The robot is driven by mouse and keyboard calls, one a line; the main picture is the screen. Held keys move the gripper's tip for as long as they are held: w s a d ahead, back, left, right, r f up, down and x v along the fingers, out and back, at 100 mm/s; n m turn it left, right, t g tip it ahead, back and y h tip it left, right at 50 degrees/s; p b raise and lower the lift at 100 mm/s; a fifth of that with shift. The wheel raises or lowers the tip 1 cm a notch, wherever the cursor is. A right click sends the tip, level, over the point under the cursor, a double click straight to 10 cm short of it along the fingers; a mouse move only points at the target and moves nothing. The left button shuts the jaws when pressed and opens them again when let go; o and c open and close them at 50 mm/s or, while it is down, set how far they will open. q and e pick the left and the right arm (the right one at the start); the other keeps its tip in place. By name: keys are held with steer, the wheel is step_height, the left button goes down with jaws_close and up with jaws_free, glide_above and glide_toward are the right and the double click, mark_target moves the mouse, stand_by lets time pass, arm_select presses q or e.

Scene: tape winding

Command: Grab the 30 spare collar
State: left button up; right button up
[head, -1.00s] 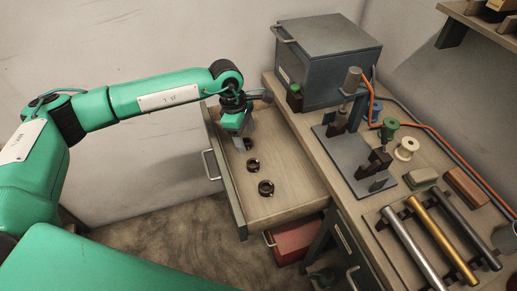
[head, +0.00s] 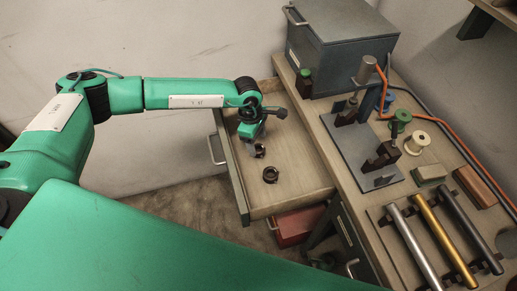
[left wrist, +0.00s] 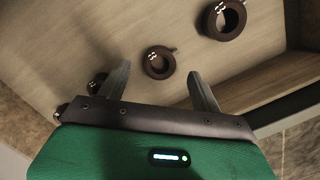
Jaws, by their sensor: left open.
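Dark ring-shaped collars lie in the open drawer. In the head view, a middle collar (head: 259,151) and a nearer collar (head: 270,175) show. My left gripper (head: 250,143) is low over the drawer, beside the middle collar. In the left wrist view, the left gripper (left wrist: 158,71) is open and empty. A collar (left wrist: 158,62) appears between its fingertips, a larger one (left wrist: 227,18) lies to the upper right, and another (left wrist: 96,83) is partly hidden behind the left finger. Pale marks on the collars are too small to read. My right gripper is not in view.
The drawer (head: 297,197) has raised walls close around the collars. The bench at right holds a grey fixture (head: 358,152), spools, a rack of rods (head: 433,240) and a grey box (head: 340,45). A red box (head: 297,226) sits below the drawer.

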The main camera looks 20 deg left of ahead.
mark_target(258, 148)
arm_select(q)
steer(key=shift+d+f, duration=0.15)
steer(key=shift+f, duration=1.65)
steer(key=c, duration=1.1)
steer(key=shift+r, duration=0.1)
